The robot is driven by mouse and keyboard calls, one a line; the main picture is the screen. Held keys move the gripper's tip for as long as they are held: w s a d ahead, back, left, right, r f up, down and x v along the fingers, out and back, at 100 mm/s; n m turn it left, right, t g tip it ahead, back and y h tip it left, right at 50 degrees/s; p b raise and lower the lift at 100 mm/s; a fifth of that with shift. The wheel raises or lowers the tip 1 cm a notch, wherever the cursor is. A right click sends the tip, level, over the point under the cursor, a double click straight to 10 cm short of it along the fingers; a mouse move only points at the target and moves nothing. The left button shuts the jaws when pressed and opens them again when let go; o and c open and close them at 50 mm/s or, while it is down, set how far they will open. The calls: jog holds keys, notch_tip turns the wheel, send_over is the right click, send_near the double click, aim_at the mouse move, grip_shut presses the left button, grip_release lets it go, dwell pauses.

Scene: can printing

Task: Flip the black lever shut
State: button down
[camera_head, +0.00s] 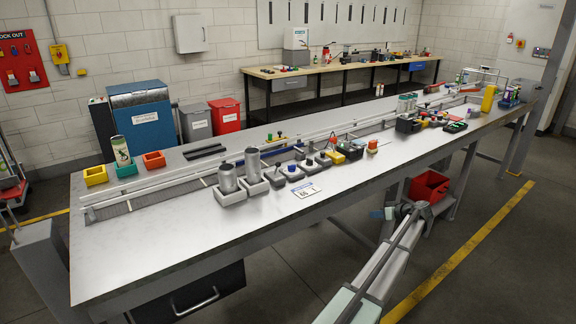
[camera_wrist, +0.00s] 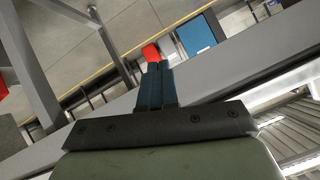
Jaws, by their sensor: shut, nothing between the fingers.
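My gripper (camera_head: 382,213) is at the near side of the long steel table (camera_head: 180,235), low beside its front edge and apart from the fixtures on top. In the wrist view my gripper (camera_wrist: 154,68) has its two dark blue fingers together, with nothing between them. A row of small black and grey fixtures (camera_head: 293,173) stands along the middle of the table. They are too small to tell which part is the black lever or how it is set. No lever can be made out in the wrist view.
Two silver cylinders (camera_head: 253,164) stand in grey holders left of the fixtures. A white rail (camera_head: 150,184) runs along the table behind them. A red bin (camera_head: 428,187) is under the table near my gripper. The table's front left is bare.

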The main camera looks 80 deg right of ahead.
jog(key=s+a+r, duration=0.2)
jog(key=a+r, duration=0.2)
jog(key=r, duration=0.7)
jog(key=w+r+m+y, duration=0.1)
jog(key=w+r+m, duration=0.2)
jog(key=w, duration=0.6)
jog(key=w+a+r+m+y, duration=0.1)
jog(key=w+r+m, duration=0.2)
jog(key=w+r, duration=0.4)
jog(key=w+r+m+y, duration=0.2)
jog(key=w+r, duration=0.3)
jog(key=w, duration=0.6)
jog(key=shift+a+m+t, duration=0.15)
jog(key=shift+m+t, duration=0.15)
jog(key=shift+m, duration=0.5)
send_near(277, 168)
jog(key=f, duration=0.4)
jog(key=shift+s+a, duration=0.2)
jog(key=shift+s, duration=0.2)
jog(key=shift+w+d+r, duration=0.15)
jog(key=shift+w+d, duration=0.05)
jog(key=shift+w, duration=0.3)
jog(key=shift+w+d+r, duration=0.15)
jog(key=shift+w+d, duration=0.05)
jog(key=shift+w, duration=0.3)
jog(key=shift+w+d+r, duration=0.15)
jog(key=shift+w+d, duration=0.1)
jog(key=shift+w, duration=0.55)
